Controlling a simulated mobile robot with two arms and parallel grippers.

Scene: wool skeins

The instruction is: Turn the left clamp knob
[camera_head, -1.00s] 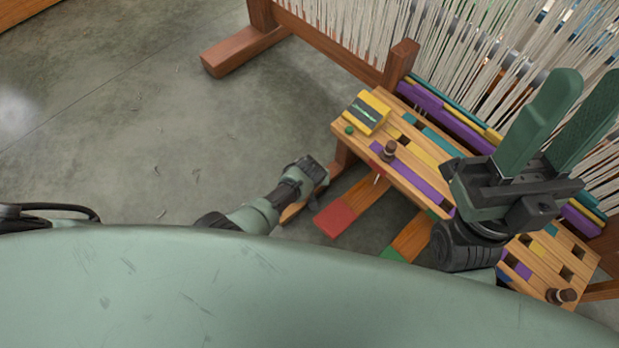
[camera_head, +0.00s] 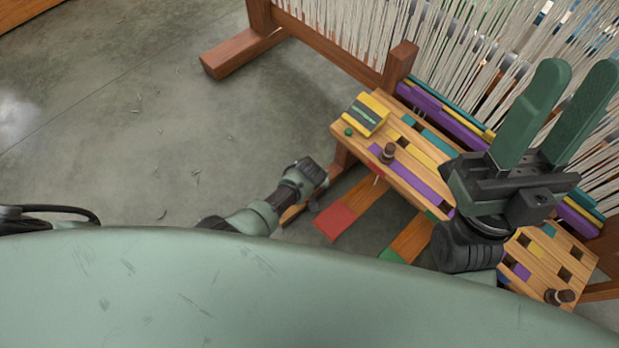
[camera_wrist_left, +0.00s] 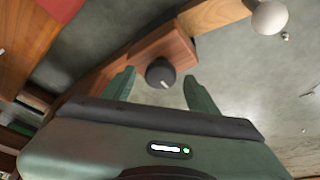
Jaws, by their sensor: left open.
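In the left wrist view a round dark knob (camera_wrist_left: 160,73) with a short white mark sits on a reddish-brown wooden block (camera_wrist_left: 165,48). My left gripper (camera_wrist_left: 160,82) is open, one finger on each side of the knob; I see gaps between the fingers and the knob. In the head view my left arm (camera_head: 262,210) reaches low toward the loom's bench end; its fingers and this knob cannot be made out there. My right gripper (camera_head: 575,78) is open and empty above the bench's right part, fingers pointing up.
The loom's wooden bench (camera_head: 425,178) carries coloured strips, a brown peg (camera_head: 388,152), another brown peg (camera_head: 559,296) and a yellow-and-dark block (camera_head: 366,114). A red-ended treadle (camera_head: 335,219) lies below. Pale warp threads (camera_head: 350,35) hang behind. The grey floor on the left is open.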

